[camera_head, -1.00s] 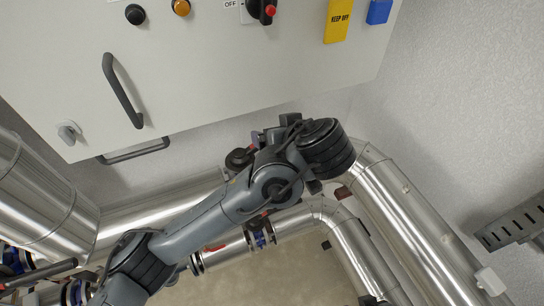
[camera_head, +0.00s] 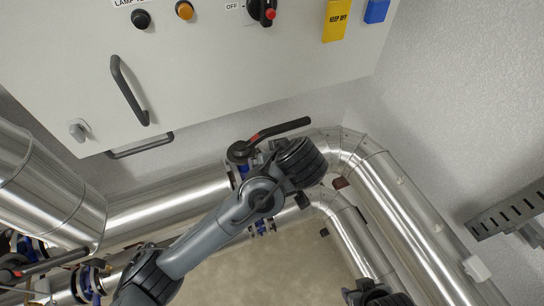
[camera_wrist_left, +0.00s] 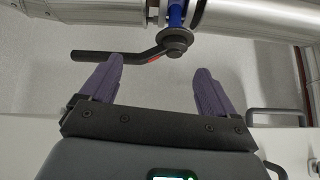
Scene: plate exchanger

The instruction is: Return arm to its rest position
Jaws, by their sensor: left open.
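My left arm comes in from the lower left in the head view and ends near the bend in the steel pipes. Its gripper is hidden there behind the wrist. In the left wrist view my left gripper (camera_wrist_left: 159,66) is open, with nothing between its two purple fingers. A black valve lever with a red section (camera_head: 278,130) sticks out to the right from a valve on the upper pipe. My right gripper cannot be made out.
A pale control cabinet (camera_head: 220,70) with a dark handle (camera_head: 128,90) and knobs fills the top. Shiny insulated pipes (camera_head: 400,205) run along the left and right. A slotted grey bracket (camera_head: 508,212) is on the right wall. Bare floor (camera_head: 270,275) shows at bottom centre.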

